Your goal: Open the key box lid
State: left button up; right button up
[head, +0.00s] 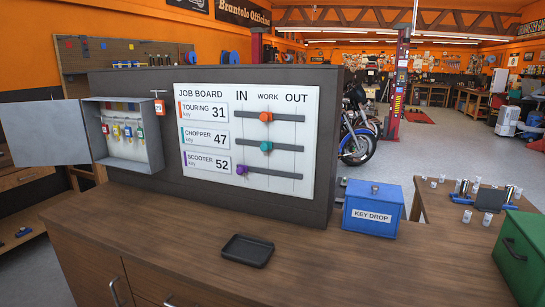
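A blue box labelled KEY DROP (369,214) stands on the right part of the wooden counter. Its blue lid (376,192) is down, with a small dark fitting on top. A grey metal key cabinet (159,131) is mounted on the left of the dark panel. Its door (44,134) is swung wide open to the left, and several coloured key tags (122,131) hang inside. Neither of my grippers is in view.
A black tray (247,250) lies on the counter (190,240). A white job board (250,95) with three sliders is on the dark panel. A green box (520,260) stands at the right edge. The counter around the tray is clear.

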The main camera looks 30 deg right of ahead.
aim_at(356, 188)
jog(key=z, duration=1.8)
